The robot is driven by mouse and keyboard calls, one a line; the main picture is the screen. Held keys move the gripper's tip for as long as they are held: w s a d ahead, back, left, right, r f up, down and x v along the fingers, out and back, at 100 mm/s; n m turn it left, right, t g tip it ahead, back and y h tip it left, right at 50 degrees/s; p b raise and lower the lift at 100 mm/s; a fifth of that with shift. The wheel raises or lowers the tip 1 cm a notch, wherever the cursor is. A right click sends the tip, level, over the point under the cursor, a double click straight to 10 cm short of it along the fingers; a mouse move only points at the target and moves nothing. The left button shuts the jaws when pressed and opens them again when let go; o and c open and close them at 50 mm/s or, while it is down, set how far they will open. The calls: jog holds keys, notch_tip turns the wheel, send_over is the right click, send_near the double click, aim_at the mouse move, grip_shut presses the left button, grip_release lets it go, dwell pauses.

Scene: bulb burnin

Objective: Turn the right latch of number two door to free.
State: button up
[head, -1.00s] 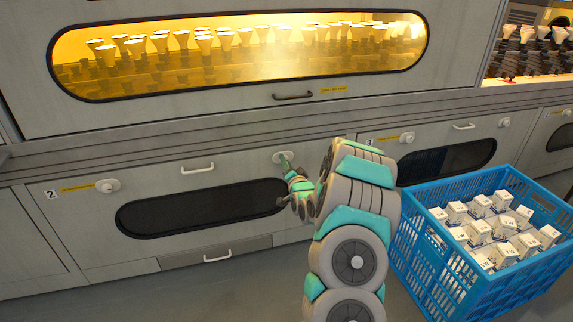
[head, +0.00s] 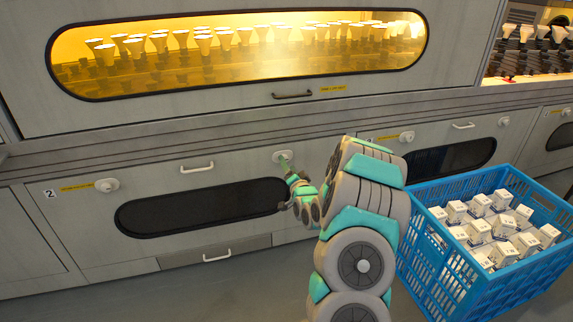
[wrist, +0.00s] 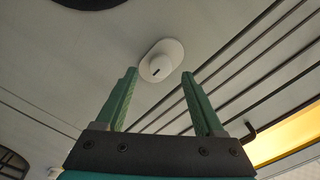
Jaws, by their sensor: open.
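Door number two (head: 150,178) is a grey panel with a dark oval window, and its number plate "2" (head: 49,194) is at its left. Its right latch (head: 279,156) is a pale round knob on an oval plate near the door's upper right. In the wrist view the right latch (wrist: 161,64) has a short dark mark on the knob. My gripper (head: 287,164) is at this latch in the head view. In the wrist view the open green fingers (wrist: 160,73) stand on either side below the knob, with nothing between them. I cannot tell whether they touch it.
The left latch (head: 107,185) of door two and a white handle (head: 197,167) are further left. A blue crate (head: 418,235) of white boxes stands right of my arm. A lit oven window with bulbs (head: 240,65) is above. The floor at the lower left is clear.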

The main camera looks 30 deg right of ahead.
jog(key=shift+v, duration=2.55)
jog(key=s+a+r+n+g+y, duration=0.1)
jog(key=s+a+n+g+y, duration=0.5)
jog(key=a, duration=1)
jog(key=s+a+r+n+g, duration=0.2)
jog(key=s+a+g, duration=0.2)
jog(key=s, duration=1)
jog(key=s+a+r+n+g+h, duration=0.1)
jog(key=s+a+g, duration=0.3)
jog(key=s, duration=0.9)
jog(key=s+a+r+n+g, duration=0.4)
jog(key=s+a+g, duration=0.1)
jog(key=s, duration=0.9)
jog(key=shift+s+h, duration=0.3)
